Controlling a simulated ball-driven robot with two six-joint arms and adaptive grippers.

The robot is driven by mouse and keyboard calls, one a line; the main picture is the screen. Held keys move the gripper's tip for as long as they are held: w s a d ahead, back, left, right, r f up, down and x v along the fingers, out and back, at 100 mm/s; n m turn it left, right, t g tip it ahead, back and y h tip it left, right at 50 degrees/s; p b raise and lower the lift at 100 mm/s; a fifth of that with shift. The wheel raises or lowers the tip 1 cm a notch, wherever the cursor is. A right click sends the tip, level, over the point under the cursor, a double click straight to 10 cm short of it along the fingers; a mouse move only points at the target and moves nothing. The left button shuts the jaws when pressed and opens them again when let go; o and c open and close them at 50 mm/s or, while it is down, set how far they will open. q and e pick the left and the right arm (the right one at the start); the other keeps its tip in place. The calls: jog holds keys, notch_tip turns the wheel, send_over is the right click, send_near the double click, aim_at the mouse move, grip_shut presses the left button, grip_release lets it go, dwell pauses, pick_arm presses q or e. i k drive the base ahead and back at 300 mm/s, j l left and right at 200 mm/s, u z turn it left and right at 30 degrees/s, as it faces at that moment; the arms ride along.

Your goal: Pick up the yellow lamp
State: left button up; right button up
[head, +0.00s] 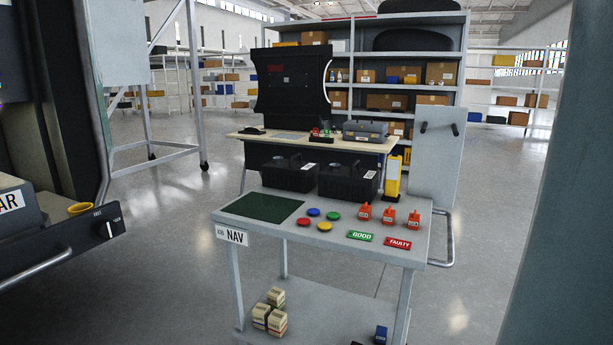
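A yellow lamp (392,177) with a white front panel stands upright at the back right corner of the grey work table (235,222). It is right of the black bins, and nothing touches it that I can make out. Neither of my grippers is in the head view.
Two black bins (289,176) stand at the table's back edge. A green mat (262,207), coloured discs (325,226), orange items (389,216) and GOOD (360,236) and FAULTY (398,243) labels lie in front. A desk (270,138) stands behind. Open floor lies left of the table.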

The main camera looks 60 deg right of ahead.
aim_at(393, 172)
jog(key=z, duration=2.4)
jog(key=i+l+u, duration=0.15)
jog(key=i, duration=0.35)
jog(key=i+l+u, duration=0.15)
jog(key=i, duration=0.35)
jog(key=l, duration=0.1)
